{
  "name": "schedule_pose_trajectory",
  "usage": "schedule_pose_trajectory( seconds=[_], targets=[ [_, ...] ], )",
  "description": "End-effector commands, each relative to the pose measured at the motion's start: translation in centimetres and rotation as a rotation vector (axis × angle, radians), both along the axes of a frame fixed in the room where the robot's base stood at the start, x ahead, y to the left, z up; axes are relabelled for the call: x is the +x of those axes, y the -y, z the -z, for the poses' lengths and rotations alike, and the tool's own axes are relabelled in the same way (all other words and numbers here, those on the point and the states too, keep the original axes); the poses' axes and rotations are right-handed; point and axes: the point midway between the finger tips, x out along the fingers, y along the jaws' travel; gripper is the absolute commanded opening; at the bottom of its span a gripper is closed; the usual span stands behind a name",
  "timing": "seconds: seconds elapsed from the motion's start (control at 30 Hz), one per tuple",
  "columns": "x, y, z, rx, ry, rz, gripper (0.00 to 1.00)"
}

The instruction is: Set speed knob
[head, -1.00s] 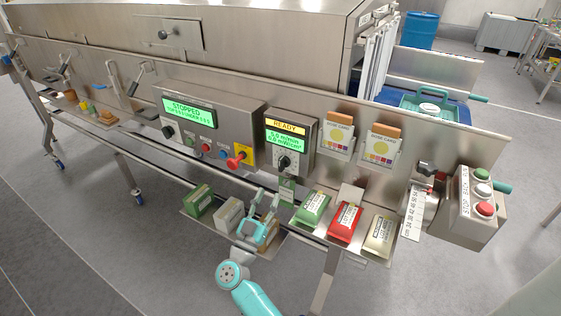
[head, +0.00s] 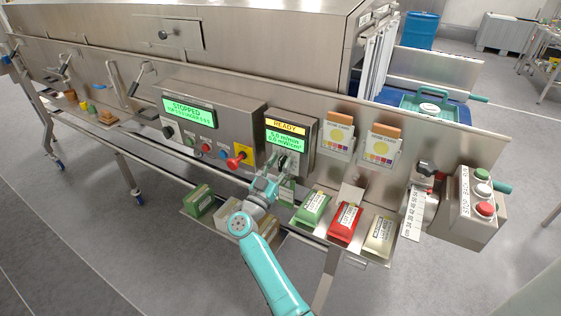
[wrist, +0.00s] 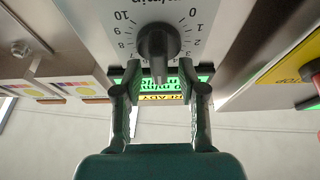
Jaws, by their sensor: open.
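The speed knob is a black pointer knob (wrist: 158,45) on a white dial marked up to 10, in the wrist view, which appears upside down. In the head view the knob is mostly hidden behind my gripper (head: 270,173). The knob sits on a small grey box with a yellow READY display (head: 286,125) and a green readout (head: 286,140) showing 5.0 m/min. In the wrist view my gripper (wrist: 160,88) is open, with its two fingers apart on either side of the knob's line and no clear contact with it.
Left of the box is a larger panel (head: 205,125) reading STOPPED, with buttons and a red switch (head: 236,161) on yellow. Green, red and cream boxes lie on the tray below right. Tone cards (head: 340,140) stand right of the box. A button box (head: 478,205) is far right.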

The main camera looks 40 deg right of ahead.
Motion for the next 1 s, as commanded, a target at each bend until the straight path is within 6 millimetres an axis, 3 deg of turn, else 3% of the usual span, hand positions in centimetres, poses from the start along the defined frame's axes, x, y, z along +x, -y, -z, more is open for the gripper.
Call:
schedule_pose_trajectory(
  seconds=[0.4,0.57,1.0],
  targets=[
    [0.26,0.65,-0.28,0.0,-0.001,-0.002,0.41],
    [0.25,0.64,-0.26,0.0,-0.001,-0.002,0.01],
    [0.21,0.72,0.23,0.01,0.007,-0.002,0.0]
  ],
)
